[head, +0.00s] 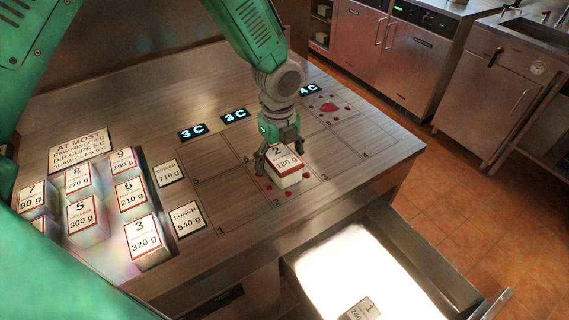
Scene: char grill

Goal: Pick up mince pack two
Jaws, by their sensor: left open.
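Mince pack two (287,170) is a white block with a red-edged top label reading "2" and "180 g". It sits on the steel counter (226,222), on the marked grid, with red spots around its base. My left gripper (279,158) points down at the pack from above, its fingers open near the pack's far and left edges. Whether the fingers touch the pack I cannot tell. My right gripper is not in view.
Several numbered packs, such as pack 3 (146,240), stand at the left. An open, brightly lit drawer (449,275) at the front holds pack 1 (362,309). Small displays (236,115) line the grid's back. Red spots (329,107) mark a far cell.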

